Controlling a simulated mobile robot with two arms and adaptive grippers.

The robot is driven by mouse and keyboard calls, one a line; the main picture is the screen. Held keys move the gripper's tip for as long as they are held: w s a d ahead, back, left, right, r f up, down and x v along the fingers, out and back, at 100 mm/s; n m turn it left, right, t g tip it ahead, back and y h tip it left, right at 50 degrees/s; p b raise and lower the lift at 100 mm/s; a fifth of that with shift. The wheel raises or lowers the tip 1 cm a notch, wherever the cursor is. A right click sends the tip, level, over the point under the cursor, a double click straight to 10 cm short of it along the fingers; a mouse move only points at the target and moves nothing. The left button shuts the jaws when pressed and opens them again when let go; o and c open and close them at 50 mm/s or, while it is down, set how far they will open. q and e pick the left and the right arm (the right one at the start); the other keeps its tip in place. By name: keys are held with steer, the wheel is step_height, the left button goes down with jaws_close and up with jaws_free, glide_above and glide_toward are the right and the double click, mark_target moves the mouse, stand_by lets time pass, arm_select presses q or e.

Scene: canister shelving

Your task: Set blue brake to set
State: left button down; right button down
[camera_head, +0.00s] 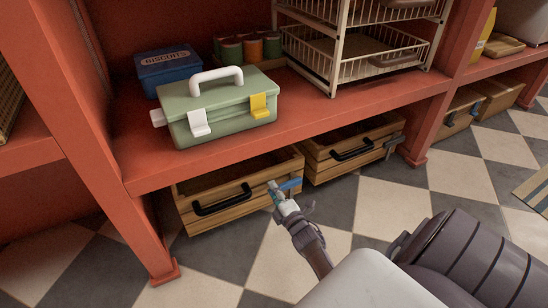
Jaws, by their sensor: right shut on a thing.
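The blue brake (292,184) shows as a small blue lever at the right front corner of the left wooden crate (232,203), under the shelf. My right gripper (277,190) is at that corner, with its fingertips shut at the blue brake and partly hiding it. The exact angle of the brake is too small to tell. My left gripper is not in view.
A second wooden crate (325,162) with a black handle stands to the right. Above, the red shelf (330,118) holds a green toolbox (225,112), a blue biscuit tin (168,72) and a wire rack (345,70). Checkered floor (350,205) lies open in front.

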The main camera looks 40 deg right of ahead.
stand_by(0.4)
steer(key=c, duration=0.9)
jaws_free()
steer(key=shift+w+f, duration=0.1)
step_height(320, 180, up, 10)
steer(key=shift+r, duration=0.1)
